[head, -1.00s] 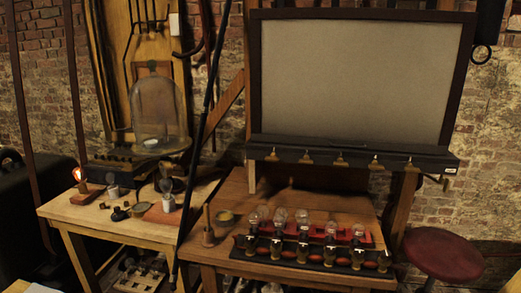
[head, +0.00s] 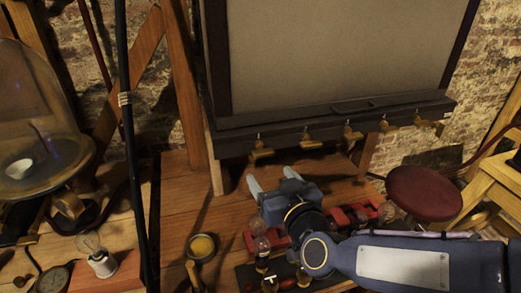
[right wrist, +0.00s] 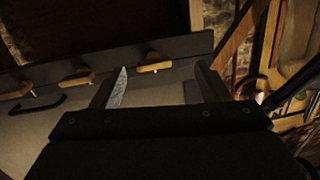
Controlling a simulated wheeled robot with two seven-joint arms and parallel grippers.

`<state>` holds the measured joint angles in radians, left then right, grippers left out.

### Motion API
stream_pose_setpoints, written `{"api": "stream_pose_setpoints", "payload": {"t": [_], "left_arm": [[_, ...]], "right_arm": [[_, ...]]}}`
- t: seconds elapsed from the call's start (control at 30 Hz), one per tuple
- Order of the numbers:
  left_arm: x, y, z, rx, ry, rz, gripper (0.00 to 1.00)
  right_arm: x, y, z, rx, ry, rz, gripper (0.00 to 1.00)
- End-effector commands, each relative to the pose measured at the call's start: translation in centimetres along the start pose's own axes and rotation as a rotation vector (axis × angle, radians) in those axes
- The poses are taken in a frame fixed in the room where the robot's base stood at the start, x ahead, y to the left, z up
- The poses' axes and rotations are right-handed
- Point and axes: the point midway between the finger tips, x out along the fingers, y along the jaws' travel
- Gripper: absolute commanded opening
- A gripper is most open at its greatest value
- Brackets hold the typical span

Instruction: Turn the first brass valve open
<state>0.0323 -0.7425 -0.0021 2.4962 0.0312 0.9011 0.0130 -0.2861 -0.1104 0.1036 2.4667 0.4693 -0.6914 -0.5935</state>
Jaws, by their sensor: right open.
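A row of several brass valves hangs under the black ledge of the grey panel in the head view. The leftmost brass valve (head: 261,149) is the closest to my right gripper. My right gripper (head: 272,178) is open and empty, its two fingers pointing up toward the ledge just below that valve. In the right wrist view, a brass valve (right wrist: 155,67) shows between the open fingertips (right wrist: 161,72), ahead of them with a visible gap. Two more valves (right wrist: 77,78) show to the left. My left gripper is not in view.
Below my right arm, red and black racks with glass jars (head: 262,245) stand on the wooden table (head: 180,215). A small round dish (head: 202,247) lies left of them. A dark pole (head: 130,150) stands further left. A red stool (head: 422,190) is at the right.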

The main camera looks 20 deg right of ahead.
Motion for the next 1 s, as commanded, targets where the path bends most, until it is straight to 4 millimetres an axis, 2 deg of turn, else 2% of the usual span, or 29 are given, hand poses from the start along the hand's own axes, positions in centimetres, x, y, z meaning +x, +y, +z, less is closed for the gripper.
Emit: {"api": "stream_pose_setpoints", "payload": {"t": [0.27, 0.7, 1.0], "left_arm": [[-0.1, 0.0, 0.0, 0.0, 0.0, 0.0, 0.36], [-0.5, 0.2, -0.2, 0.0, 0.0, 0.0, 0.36], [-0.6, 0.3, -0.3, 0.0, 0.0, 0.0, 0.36]], "right_arm": [[1.3, 0.2, -1.2, -0.071, 0.102, 0.096, 0.69], [7.5, 0.9, -1.9, -0.07, 0.102, 0.098, 0.69], [8.4, 0.9, -2.0, -0.07, 0.104, 0.096, 0.69]]}}
